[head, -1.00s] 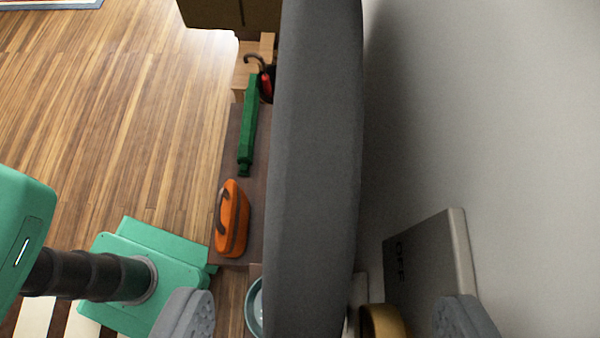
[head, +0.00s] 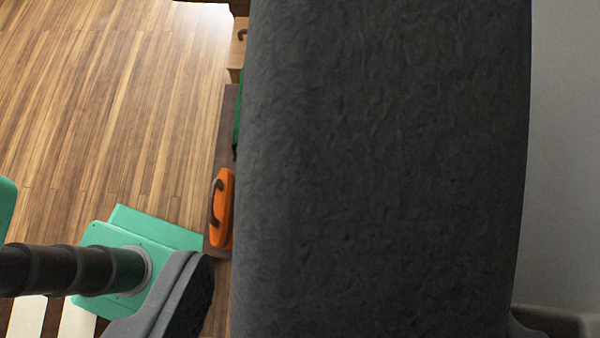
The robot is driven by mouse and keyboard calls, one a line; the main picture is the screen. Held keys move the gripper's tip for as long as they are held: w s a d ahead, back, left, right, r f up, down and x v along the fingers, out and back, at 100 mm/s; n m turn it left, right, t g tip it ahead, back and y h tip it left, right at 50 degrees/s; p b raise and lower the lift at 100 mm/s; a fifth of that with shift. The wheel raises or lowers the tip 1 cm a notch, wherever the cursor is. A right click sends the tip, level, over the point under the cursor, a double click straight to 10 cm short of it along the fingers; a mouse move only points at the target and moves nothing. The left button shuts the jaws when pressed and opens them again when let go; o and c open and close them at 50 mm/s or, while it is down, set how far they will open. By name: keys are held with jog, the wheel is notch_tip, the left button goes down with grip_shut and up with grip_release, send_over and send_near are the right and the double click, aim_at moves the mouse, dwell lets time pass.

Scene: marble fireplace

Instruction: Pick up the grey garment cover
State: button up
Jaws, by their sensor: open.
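The grey garment cover (head: 385,150) is a tall, dark, wrinkled grey shape that fills the middle of the view from top to bottom, very close to the camera. My gripper (head: 358,295) is open, with its left finger to the left of the cover. Only a small grey part shows at the lower right edge of the cover, and I cannot tell how much of the right finger it is. The cover lies across the space between the two sides. I cannot tell whether a finger touches it.
An orange case (head: 222,208) with a dark handle is on a brown surface left of the cover. A green object (head: 238,125) is mostly hidden behind the cover. A plain grey wall (head: 565,150) is at the right. Bare wooden floor (head: 100,110) is open at the left.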

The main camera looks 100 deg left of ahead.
jog(key=shift+a+f, duration=0.1)
jog(key=shift+f, duration=0.05)
grip_shut()
dwell(0.4)
